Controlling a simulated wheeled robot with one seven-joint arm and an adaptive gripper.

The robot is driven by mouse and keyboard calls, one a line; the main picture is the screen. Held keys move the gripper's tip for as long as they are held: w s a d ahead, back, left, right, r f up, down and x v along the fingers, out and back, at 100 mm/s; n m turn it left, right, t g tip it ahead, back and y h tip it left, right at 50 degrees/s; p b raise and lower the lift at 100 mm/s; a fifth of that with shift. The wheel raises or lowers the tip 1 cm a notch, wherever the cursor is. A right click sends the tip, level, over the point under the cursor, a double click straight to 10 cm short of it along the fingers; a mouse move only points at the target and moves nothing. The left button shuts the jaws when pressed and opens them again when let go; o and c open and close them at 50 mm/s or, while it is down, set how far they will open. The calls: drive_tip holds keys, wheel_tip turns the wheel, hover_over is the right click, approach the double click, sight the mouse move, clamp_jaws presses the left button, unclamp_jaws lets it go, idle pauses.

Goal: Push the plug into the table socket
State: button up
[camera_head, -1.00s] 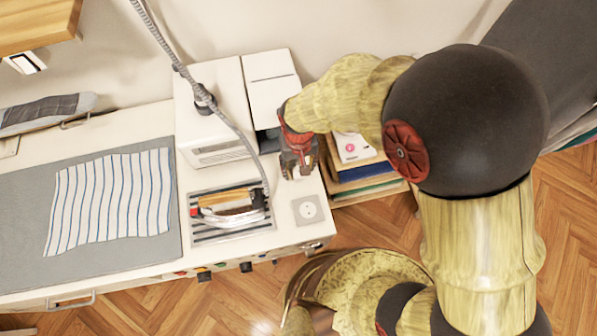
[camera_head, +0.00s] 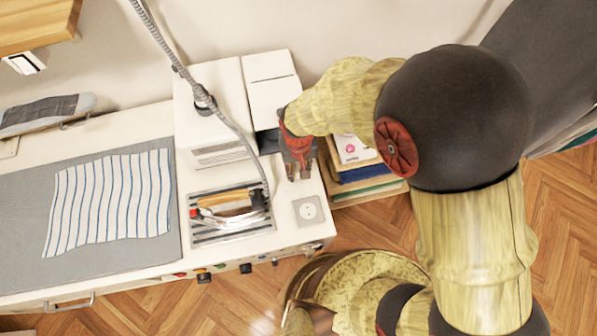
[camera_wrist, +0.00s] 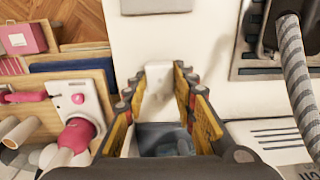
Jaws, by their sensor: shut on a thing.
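The table socket (camera_head: 308,210) is a square light-grey plate with a round white face, set near the front right corner of the white table. My gripper (camera_head: 298,175) is above the table just behind the socket, pointing down. In the wrist view my gripper (camera_wrist: 158,88) is shut on the plug (camera_wrist: 158,76), a small white piece between the fingertips. The plug is apart from the socket. The near edge of the socket plate (camera_wrist: 156,5) shows at the top of the wrist view. The plug's pins cannot be made out.
An iron (camera_head: 232,208) rests on a striped metal stand left of the socket, with a grey hose (camera_head: 235,128) rising from it. White boxes (camera_head: 275,88) stand behind. A shelf with boxes and books (camera_head: 362,172) is right of the table. The tabletop around the socket is clear.

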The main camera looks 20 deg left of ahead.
drive_tip(key=c, duration=0.3)
drive_tip(key=shift+r, duration=0.1)
drive_tip(key=shift+c, duration=0.2)
drive_tip(key=shift+r, duration=0.45)
wheel_tip(320, 180, up, 2)
drive_tip(key=shift+r+p, duration=0.25)
drive_tip(key=shift+p, duration=0.15)
drive_tip(key=s+d+r+p, duration=0.2)
drive_tip(key=s+d+r, duration=0.7)
drive_tip(key=s, duration=0.1)
drive_tip(key=shift+d+r, duration=0.2)
drive_tip(key=shift+d, duration=0.2)
